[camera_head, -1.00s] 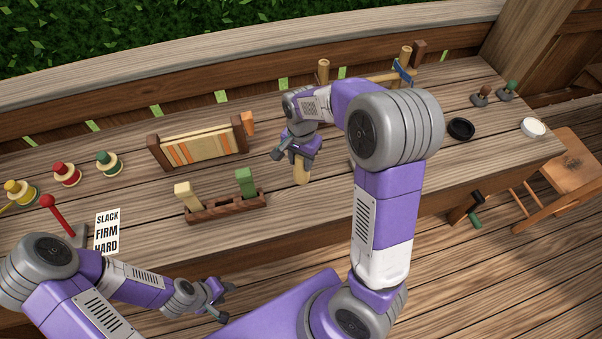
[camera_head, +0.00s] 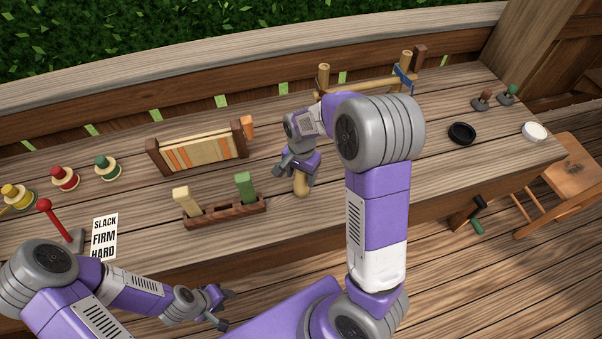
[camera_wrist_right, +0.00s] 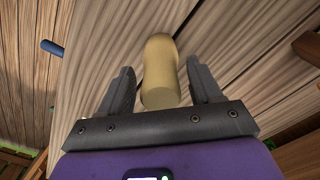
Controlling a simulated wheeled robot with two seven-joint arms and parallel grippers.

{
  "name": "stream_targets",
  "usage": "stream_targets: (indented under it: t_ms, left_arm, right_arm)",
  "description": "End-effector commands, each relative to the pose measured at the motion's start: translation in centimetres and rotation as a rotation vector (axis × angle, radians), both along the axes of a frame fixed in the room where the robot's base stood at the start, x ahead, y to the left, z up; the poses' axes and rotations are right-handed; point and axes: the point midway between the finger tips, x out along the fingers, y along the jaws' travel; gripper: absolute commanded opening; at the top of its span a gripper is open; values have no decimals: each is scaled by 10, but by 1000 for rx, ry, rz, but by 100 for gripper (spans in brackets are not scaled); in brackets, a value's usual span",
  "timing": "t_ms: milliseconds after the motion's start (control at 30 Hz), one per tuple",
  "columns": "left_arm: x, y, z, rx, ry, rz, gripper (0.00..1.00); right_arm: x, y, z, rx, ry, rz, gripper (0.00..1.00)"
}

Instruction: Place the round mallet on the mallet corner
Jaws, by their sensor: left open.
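The tan rounded piece (camera_head: 301,185), which looks like the round mallet, hangs below my right gripper (camera_head: 296,170) over the bench, right of the wooden block holder. My left gripper (camera_head: 222,306) is open and empty near the front edge of the bench. No mallet corner can be made out with certainty.
A brown holder (camera_head: 226,213) with cream and green blocks stands left of the right gripper. Behind it is a slatted frame (camera_head: 200,150). A red lever (camera_head: 58,219), a label card (camera_head: 103,238) and spools (camera_head: 65,179) are left. A black dish (camera_head: 462,133) is right.

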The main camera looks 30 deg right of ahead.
Motion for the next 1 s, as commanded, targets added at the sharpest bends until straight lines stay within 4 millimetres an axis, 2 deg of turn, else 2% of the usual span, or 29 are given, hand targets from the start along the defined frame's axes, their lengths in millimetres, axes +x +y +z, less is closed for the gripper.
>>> stream_targets:
  t_ms: [267, 367, 467, 800, 1000]
  left_arm:
    - [0, 0, 1, 0, 0, 0, 43]
    - [0, 0, 3, 0, 0, 0, 43]
    - [0, 0, 7, 0, 0, 0, 43]
    - [0, 0, 23, 0, 0, 0, 43]
    - [0, 0, 27, 0, 0, 0, 43]
  right_arm:
    - [0, 0, 1, 0, 0, 0, 65]
    - [0, 0, 8, 0, -1, 1, 65]
    - [1, 0, 23, 0, -4, 1, 65]
    - [2, -1, 96, 1, -5, 1, 65]
    - [1, -1, 119, 1, -2, 1, 65]
